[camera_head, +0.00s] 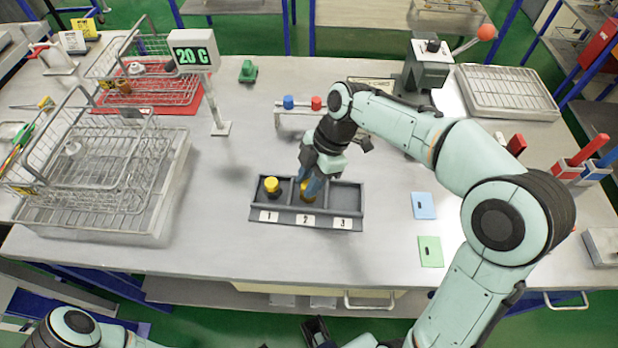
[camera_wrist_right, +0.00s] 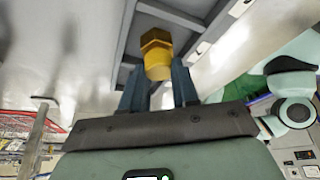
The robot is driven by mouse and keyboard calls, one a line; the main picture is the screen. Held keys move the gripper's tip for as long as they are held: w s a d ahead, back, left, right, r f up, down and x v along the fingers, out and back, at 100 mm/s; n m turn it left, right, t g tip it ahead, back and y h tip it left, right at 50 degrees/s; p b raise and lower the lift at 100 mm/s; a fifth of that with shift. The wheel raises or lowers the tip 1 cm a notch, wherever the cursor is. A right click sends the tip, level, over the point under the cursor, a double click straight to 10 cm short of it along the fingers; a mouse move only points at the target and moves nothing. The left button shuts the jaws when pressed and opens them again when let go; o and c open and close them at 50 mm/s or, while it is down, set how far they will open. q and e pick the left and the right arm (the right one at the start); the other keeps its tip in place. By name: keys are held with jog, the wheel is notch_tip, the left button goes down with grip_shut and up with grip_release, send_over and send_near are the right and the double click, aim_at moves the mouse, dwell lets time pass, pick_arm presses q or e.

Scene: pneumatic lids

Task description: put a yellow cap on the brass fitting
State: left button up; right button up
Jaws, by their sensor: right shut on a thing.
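A grey tray (camera_head: 275,226) with compartments marked 1, 2 and 3 stands near the front of the bench. A yellow-topped fitting (camera_head: 271,185) with a dark lower part is in compartment 1. My right gripper (camera_head: 309,185) reaches down into compartment 2, shut on a yellow cap (camera_head: 307,197). In the right wrist view the yellow cap (camera_wrist_right: 158,66) is between the fingertips, in line with the brass fitting (camera_wrist_right: 156,38) and touching it as far as I can see. How firmly it sits is unclear. Compartment 3 looks empty. My left gripper is not clearly shown.
Wire baskets (camera_head: 85,150) fill the left side. A display on a post (camera_head: 220,128) reads 20 C. A small stand with blue and red knobs (camera_head: 301,104) is behind the tray. Blue (camera_head: 424,206) and green (camera_head: 430,252) cards lie to the right. The bench front is clear.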

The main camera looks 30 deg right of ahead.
pick_arm(q)
jog(key=shift+s+f, duration=0.1)
jog(key=shift+f, duration=0.1)
pick_arm(e)
jog(key=shift+f, duration=0.25)
jog(key=o, duration=1.5)
jog(key=shift+c, duration=0.2)
pick_arm(q)
jog(key=shift+r, duration=0.15)
pick_arm(e)
jog(key=shift+r, duration=0.2)
jog(key=shift+r+p, duration=2.25)
jog(key=shift+r, duration=1.2)
pick_arm(q)
jog(key=r, duration=0.1)
jog(key=w+r, duration=0.1)
jog(key=r, duration=0.1)
jog(key=w+r, duration=0.1)
jog(key=r, duration=0.1)
pick_arm(e)
jog(key=shift+f, duration=0.1)
